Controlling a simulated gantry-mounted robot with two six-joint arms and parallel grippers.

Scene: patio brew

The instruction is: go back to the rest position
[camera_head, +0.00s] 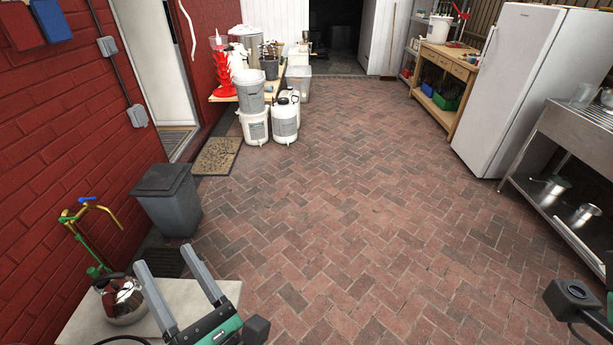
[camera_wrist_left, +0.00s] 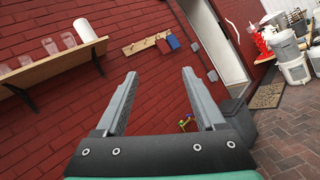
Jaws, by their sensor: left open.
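My left gripper (camera_head: 170,270) is at the lower left of the head view, in front of a pale bench top. Its two grey fingers are spread apart with nothing between them. In the left wrist view the left gripper (camera_wrist_left: 160,95) shows the same open fingers, facing the red brick wall. At the lower right edge of the head view, a dark part of my right arm shows; its gripper fingers are not visible.
A steel kettle (camera_head: 119,298) stands on the pale bench (camera_head: 82,325) beside my left gripper, near a tap (camera_head: 92,212). A grey bin (camera_head: 168,199) stands behind. A wall shelf (camera_wrist_left: 50,66) holds glass jars. The brick floor (camera_head: 330,190) is clear in the middle.

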